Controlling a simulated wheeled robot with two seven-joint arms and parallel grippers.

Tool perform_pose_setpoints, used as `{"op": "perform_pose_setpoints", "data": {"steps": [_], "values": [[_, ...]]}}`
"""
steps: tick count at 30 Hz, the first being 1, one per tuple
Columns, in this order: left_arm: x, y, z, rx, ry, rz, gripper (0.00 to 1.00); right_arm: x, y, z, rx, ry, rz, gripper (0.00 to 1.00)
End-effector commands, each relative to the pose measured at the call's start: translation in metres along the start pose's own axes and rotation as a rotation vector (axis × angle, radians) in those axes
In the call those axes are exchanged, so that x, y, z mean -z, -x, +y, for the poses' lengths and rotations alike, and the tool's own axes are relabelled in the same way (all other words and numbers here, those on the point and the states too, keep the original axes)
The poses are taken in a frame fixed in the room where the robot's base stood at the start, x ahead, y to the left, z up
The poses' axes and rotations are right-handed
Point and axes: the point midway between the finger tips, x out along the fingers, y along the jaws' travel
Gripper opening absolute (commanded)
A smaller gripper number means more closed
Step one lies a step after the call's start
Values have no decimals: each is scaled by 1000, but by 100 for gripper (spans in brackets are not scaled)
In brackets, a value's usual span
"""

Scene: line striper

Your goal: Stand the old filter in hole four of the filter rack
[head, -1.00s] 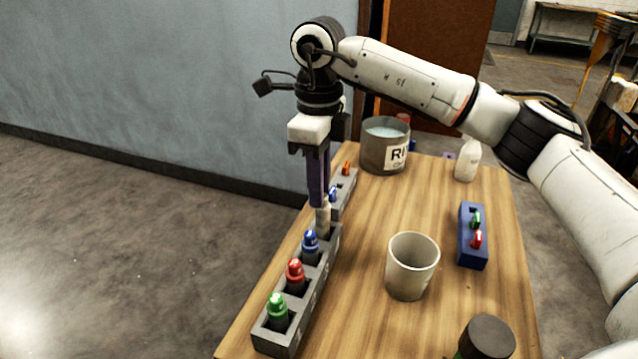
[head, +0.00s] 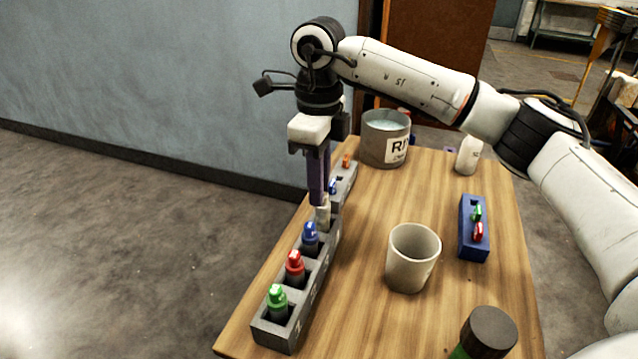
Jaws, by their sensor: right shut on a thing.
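The grey filter rack (head: 302,305) runs along the left edge of the table, with a row of square holes. From the near end, green (head: 278,297), red (head: 295,263) and blue (head: 310,234) topped filters stand in its first three holes. My right gripper (head: 320,200) points straight down over the rack's far end. My left gripper is out of view.
Behind is another grey rack (head: 346,182) with blue and orange topped pieces. A grey can (head: 385,145), a white bottle (head: 468,157), a blue holder (head: 474,245), a beige cup (head: 412,262) and a dark-capped container (head: 488,334) stand on the wooden table (head: 370,325).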

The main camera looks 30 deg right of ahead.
Motion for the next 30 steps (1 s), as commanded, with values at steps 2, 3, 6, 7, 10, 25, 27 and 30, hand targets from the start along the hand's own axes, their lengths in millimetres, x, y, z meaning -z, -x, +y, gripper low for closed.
{"op": "perform_pose_setpoints", "data": {"steps": [2, 3, 6, 7, 10, 25, 27, 30], "values": [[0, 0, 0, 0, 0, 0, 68, 0, 0, 0, 0, 0, 0, 0], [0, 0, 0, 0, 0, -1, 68, 0, 0, 0, 0, 0, 0, 0], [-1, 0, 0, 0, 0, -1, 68, 0, -1, 0, 0, 0, 0, 0], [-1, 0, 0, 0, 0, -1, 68, 0, -1, 0, 0, 0, 0, 0], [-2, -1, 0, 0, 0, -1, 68, 0, -3, 0, 0, 0, 0, 0], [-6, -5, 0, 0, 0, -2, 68, 0, -13, 0, 0, 0, 0, 26], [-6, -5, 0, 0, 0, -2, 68, 0, -13, 0, 0, 0, 0, 36], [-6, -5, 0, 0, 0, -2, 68, 0, -13, 0, 0, 0, 0, 36]]}}
